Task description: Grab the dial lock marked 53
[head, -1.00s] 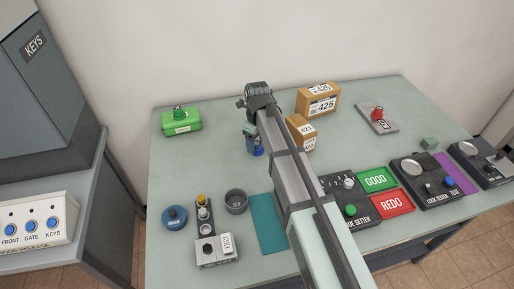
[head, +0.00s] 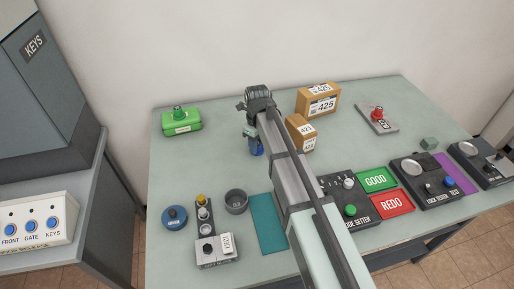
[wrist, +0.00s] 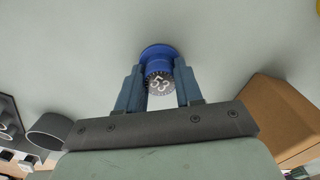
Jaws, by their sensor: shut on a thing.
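The dial lock marked 53 (wrist: 159,80) shows in the wrist view with a dark numbered face and a blue body. It sits between the two fingers of my gripper (wrist: 160,92), which are shut on it. In the head view the blue lock (head: 256,148) is partly hidden by my gripper (head: 252,133) and arm. I cannot tell whether it touches the table or is slightly raised.
A green box (head: 181,122) is at the back left. A dark round cup (head: 236,202), a blue round piece (head: 174,217) and a teal mat (head: 268,224) lie nearer.

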